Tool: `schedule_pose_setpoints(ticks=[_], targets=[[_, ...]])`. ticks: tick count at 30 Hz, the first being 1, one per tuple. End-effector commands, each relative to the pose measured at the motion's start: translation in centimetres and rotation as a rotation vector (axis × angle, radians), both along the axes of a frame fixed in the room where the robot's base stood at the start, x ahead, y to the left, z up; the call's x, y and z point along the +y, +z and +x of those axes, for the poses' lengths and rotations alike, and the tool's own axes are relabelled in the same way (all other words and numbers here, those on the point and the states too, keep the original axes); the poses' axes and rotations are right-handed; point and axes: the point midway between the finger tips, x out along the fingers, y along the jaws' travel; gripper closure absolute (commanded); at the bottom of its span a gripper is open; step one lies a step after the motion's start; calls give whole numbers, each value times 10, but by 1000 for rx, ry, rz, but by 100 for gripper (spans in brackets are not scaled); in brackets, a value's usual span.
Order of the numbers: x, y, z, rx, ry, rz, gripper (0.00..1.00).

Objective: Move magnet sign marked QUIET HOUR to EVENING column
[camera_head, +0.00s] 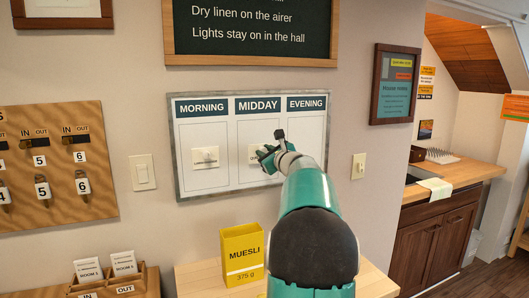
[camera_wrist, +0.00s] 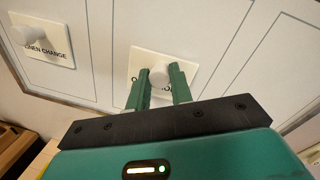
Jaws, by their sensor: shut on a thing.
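The white board (camera_head: 216,181) on the wall has three columns headed MORNING, MIDDAY and EVENING. The magnet sign (camera_head: 254,154) is a small white plate in the MIDDAY column, partly hidden by my gripper (camera_head: 268,156). In the wrist view, the sign (camera_wrist: 138,60) has a round white knob, and my gripper's green fingers (camera_wrist: 161,77) are closed around it. The fingers cover most of its lettering, so I cannot read it fully. The plate appears flat against the board. The EVENING column (camera_head: 312,130) shows no sign in its visible part.
Another sign (camera_head: 205,157), reading LINEN CHANGE in the wrist view (camera_wrist: 42,43), is in the MORNING column. Light switches (camera_head: 142,172) flank the board. Below are a yellow MUESLI box (camera_head: 241,252) and a wooden top (camera_head: 200,275). A framed notice (camera_head: 394,84) hangs at right.

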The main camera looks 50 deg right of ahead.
Motion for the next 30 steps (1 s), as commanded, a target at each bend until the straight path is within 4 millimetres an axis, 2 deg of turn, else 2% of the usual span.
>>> schedule_pose_setpoints(ticks=[30], targets=[[19,1,-31,-1,0,0,100]])
